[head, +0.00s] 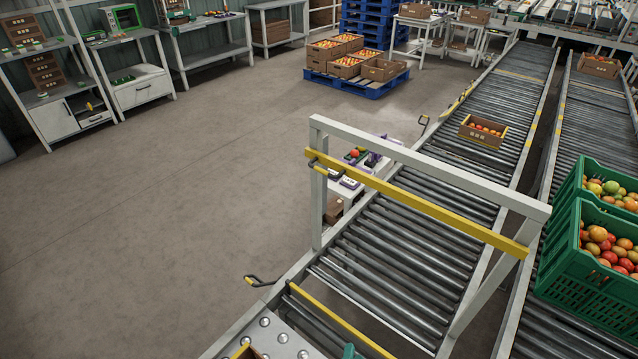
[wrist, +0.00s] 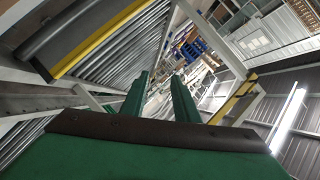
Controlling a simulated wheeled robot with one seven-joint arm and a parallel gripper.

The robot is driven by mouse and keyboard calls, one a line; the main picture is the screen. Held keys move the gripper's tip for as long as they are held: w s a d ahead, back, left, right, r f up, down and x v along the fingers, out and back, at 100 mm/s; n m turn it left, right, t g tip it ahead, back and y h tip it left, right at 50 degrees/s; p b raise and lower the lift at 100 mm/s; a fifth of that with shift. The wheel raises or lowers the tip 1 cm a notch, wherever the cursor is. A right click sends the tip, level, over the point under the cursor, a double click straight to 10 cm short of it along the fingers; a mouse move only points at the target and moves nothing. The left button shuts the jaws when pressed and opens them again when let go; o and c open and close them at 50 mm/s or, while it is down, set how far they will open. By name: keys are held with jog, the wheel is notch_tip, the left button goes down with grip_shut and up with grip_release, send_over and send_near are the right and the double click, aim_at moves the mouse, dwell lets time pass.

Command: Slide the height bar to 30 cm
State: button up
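The yellow height bar (head: 420,204) spans the white portal frame (head: 430,165) over the near roller conveyor. It sits a little below the top beam and looks about parallel to it. A dark handle (head: 313,163) shows at its left end. No height scale is readable. My gripper (wrist: 160,76) shows in the wrist view as two green fingers with a gap between them and nothing held. A yellow bar on a white frame (wrist: 235,100) stands beyond and right of the fingers, probably the height bar, not touched. In the head view only a small green bit shows at the bottom edge.
A lower yellow bar (head: 338,321) crosses the rollers nearer me, beside a ball-transfer plate (head: 272,338). A tomato box (head: 483,131) lies further along the conveyor. Green crates of tomatoes (head: 590,270) stand on the right conveyor. The floor at left (head: 170,220) is clear.

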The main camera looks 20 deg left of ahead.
jog(key=w+a+r+m+y, duration=0.1)
jog(key=w+a+r, duration=0.1)
jog(key=w, duration=0.4)
jog(key=w+a+r+m+y, duration=0.2)
jog(key=w, duration=0.5)
jog(key=m+g+y, duration=0.2)
jog(key=g+y, duration=0.3)
jog(key=y, duration=0.3)
send_near(321, 171)
jog(key=x, duration=1.1)
jog(key=shift+w+f, duration=0.15)
jog(key=shift+w, duration=0.1)
